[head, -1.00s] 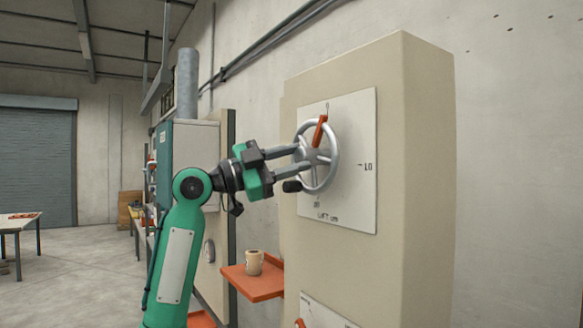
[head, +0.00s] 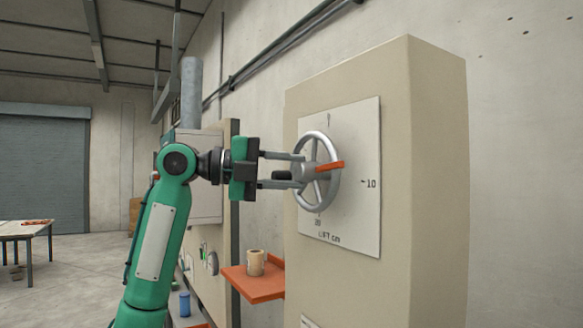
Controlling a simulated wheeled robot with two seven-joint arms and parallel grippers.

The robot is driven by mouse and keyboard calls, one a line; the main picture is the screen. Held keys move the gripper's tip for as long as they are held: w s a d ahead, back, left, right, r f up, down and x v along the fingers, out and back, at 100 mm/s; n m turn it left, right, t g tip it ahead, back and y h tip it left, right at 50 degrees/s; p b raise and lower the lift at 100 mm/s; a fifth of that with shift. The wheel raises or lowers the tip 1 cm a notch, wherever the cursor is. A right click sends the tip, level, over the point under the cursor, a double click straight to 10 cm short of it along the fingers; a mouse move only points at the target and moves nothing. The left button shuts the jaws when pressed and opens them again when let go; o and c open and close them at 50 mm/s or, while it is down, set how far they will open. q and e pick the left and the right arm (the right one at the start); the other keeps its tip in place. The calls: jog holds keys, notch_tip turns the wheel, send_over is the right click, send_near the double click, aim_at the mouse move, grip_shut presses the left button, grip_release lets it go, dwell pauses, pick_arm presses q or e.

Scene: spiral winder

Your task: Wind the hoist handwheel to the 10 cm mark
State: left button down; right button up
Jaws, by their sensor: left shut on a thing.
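The silver handwheel (head: 334,196) stands out from a white dial plate (head: 352,225) on the beige cabinet. Its orange pointer (head: 332,166) points right and slightly up, its tip a little above the level of the 10 mark (head: 370,183) in this view. "LIFT cm" is printed at the plate's bottom. My left gripper (head: 303,171) comes in from the left, its two fingers shut on the handwheel around its middle. A black knob (head: 282,175) shows between the fingers. Exactly which part they clamp is hard to tell. My right gripper is not in view.
The floor at left is open, with a table (head: 22,229).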

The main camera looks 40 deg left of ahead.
pick_arm(q)
jog(key=shift+r+m+y+p, duration=0.15)
jog(key=shift+m+y+p, duration=0.3)
jog(key=shift+m, duration=0.45)
jog(key=shift+m+p, duration=0.3)
jog(key=shift+m, duration=0.1)
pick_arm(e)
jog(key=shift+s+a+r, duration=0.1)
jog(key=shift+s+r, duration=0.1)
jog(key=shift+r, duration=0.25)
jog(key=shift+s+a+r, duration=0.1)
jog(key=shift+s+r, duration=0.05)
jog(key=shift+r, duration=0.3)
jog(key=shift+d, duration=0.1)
pick_arm(q)
jog(key=shift+g+y, duration=0.25)
jog(key=shift+g, duration=0.05)
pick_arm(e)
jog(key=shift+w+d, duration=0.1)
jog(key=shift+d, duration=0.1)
pick_arm(q)
jog(key=c, duration=1)
grip_release()
jog(key=shift+d, duration=0.1)
jog(key=shift+o, duration=0.2)
